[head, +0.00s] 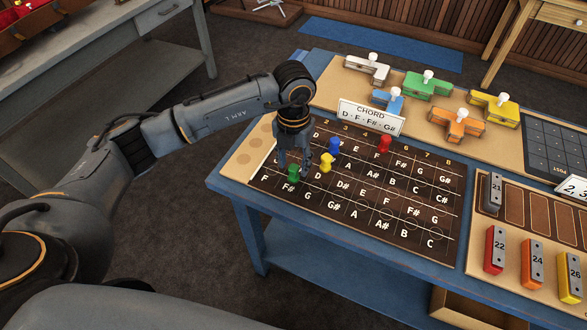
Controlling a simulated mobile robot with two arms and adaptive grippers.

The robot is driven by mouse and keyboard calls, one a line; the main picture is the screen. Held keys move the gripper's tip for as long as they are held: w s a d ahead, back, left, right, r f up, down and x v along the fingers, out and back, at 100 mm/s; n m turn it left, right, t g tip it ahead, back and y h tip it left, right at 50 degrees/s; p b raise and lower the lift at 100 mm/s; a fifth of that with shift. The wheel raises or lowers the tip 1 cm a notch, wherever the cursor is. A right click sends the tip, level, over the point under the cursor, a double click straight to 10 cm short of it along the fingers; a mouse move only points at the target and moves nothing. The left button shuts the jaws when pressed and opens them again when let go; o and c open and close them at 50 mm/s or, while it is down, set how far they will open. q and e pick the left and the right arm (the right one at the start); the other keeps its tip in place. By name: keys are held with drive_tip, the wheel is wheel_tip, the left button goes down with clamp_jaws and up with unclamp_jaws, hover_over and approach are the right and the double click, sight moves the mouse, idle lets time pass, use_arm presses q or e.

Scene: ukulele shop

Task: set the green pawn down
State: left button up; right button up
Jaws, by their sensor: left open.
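The green pawn (293,174) stands upright on the dark fretboard chart (340,222), by the F# label near its left end. My left gripper (293,167) is open, pointing down, with its fingertips at either side of the pawn's top in the picture. I cannot tell whether a finger touches it. The yellow pawn (326,163) stands just right of the gripper. The blue pawn (335,146) and the red pawn (384,144) stand farther along the chart. A chord card (370,117) reading D, F, F#, G# stands behind the chart. My right gripper is out of view.
Colored blocks with white knobs, such as the green one (427,85), stand behind the chart. Numbered bars, such as the red one (495,250), lie at the right. A tan strip with round spots (250,150) borders the chart's left end. The blue table's (225,180) left edge is close.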

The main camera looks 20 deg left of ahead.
sight(293, 168)
use_arm(q)
wheel_tip(293, 168, up, 9)
drive_tip(key=b, duration=0.1)
drive_tip(key=shift+f, duration=0.1)
idle(0.5)
